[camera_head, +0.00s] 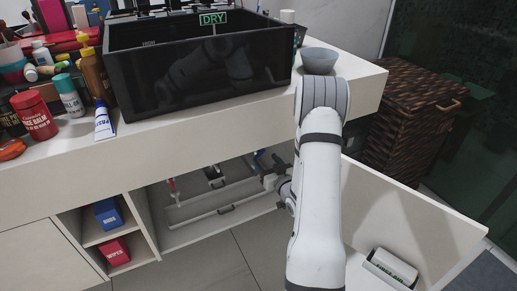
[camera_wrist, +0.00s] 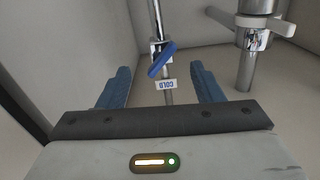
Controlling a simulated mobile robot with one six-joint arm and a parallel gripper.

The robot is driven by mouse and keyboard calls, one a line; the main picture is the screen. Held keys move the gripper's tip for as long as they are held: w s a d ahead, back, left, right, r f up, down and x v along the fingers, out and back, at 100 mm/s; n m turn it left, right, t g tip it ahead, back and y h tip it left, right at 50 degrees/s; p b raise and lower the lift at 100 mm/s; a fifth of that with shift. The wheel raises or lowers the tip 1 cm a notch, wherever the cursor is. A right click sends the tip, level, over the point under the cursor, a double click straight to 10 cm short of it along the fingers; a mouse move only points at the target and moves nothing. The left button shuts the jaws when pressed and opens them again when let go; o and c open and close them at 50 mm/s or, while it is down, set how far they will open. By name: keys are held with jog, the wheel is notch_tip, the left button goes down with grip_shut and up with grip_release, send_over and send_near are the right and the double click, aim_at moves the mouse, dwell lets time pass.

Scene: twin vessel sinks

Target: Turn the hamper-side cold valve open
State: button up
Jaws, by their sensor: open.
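The cold valve has a blue lever (camera_wrist: 162,60) on a vertical chrome pipe, with a white COLD tag (camera_wrist: 166,85) by it. In the wrist view the lever is tilted, slanting from upper right to lower left across the pipe. My gripper (camera_wrist: 160,70) is open, with one blue finger on each side of the lever and tag. Clear gaps show on both sides; I see no contact. The lever appears beyond the fingertips, though depth is hard to judge. In the head view my arm partly hides the gripper inside the open cabinet, near its hamper-side end.
A wicker hamper (camera_head: 410,115) stands right of the counter. A thicker chrome pipe with a fitting (camera_wrist: 252,40) is right of the valve. A red-handled valve (camera_head: 172,186) is farther left in the cabinet. An open door (camera_head: 410,205) with a FIRST AID box (camera_head: 390,267) lies right of my arm.

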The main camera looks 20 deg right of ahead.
jog(key=shift+s, duration=0.45)
jog(key=shift+c, duration=0.4)
jog(key=shift+s+a+r+p, duration=0.1)
jog(key=shift+a+r+p, duration=0.15)
jog(key=shift+p, duration=0.1)
jog(key=shift+c, duration=0.9)
jog(key=s+a+r+n+h+p, duration=0.1)
jog(key=s+a+n+p, duration=0.1)
jog(key=s+a+r+n+g+p, duration=0.1)
jog(key=s+a+r+n+p, duration=0.1)
jog(key=p, duration=0.1)
jog(key=s+a+r+n+g+h+p, duration=0.1)
jog(key=a+r+n+p, duration=0.1)
jog(key=n, duration=0.1)
jog(key=shift+s+a+h+p, duration=0.3)
jog(key=shift+s, duration=0.1)
jog(key=c, duration=0.9)
jog(key=shift+s+a+n, duration=0.1)
jog(key=shift+s+n, duration=0.1)
jog(key=shift+n, duration=0.2)
jog(key=shift+c, duration=0.7)
jog(key=shift+f, duration=0.1)
grip_shut()
jog(key=w+d+f+b, duration=0.3)
jog(key=w+d+f, duration=0.1)
jog(key=w, duration=0.5)
jog(key=shift+w+f, duration=0.3)
jog(key=shift+w, duration=0.05)
